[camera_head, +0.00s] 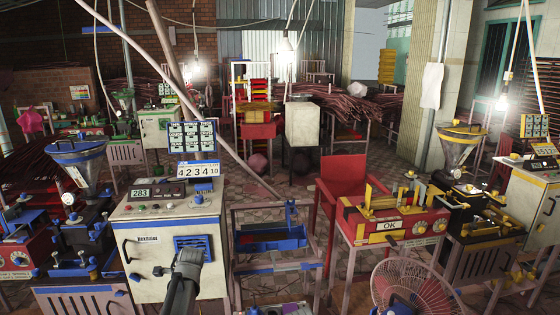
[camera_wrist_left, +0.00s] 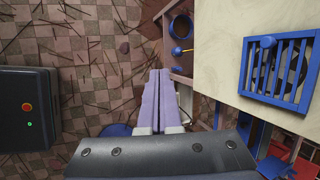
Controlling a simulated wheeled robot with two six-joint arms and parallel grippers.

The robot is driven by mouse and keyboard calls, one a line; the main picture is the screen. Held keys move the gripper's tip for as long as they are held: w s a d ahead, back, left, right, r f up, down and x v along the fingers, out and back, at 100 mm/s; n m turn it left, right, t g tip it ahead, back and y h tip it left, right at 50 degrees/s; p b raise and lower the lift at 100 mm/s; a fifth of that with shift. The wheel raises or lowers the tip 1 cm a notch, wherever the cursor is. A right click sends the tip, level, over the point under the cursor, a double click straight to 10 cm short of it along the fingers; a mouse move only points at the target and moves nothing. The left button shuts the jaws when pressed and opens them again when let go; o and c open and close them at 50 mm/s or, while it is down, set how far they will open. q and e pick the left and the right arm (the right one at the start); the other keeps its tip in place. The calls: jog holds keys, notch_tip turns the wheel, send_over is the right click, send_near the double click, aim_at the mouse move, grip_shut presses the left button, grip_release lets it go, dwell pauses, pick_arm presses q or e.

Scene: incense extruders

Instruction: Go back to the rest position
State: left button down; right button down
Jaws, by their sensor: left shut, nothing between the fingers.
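My left arm (camera_head: 183,284) rises at the bottom of the head view, in front of the cream control cabinet (camera_head: 150,230) with the blue vent. In the left wrist view, the pale purple fingers of my left gripper (camera_wrist_left: 160,74) are pressed together with nothing between them. They point over the floor, beside the cabinet (camera_wrist_left: 225,60), and appear apart from it. My right gripper shows in neither view.
The cabinet's blue vent (camera_wrist_left: 278,68) is at the right of the wrist view. A black box (camera_wrist_left: 28,110) with a red button is at the left. A blue-trayed stand (camera_head: 275,243), a red extruder machine (camera_head: 392,228) and a fan (camera_head: 412,285) stand right of the cabinet.

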pick_arm(q)
jog(key=s+d+f+n+g+h, duration=0.2)
jog(key=s+d+n, duration=0.9)
jog(key=s+d, duration=1.5)
jog(key=shift+g+h, duration=0.5)
jog(key=shift+g, duration=0.3)
jog(key=shift+d+f, duration=0.1)
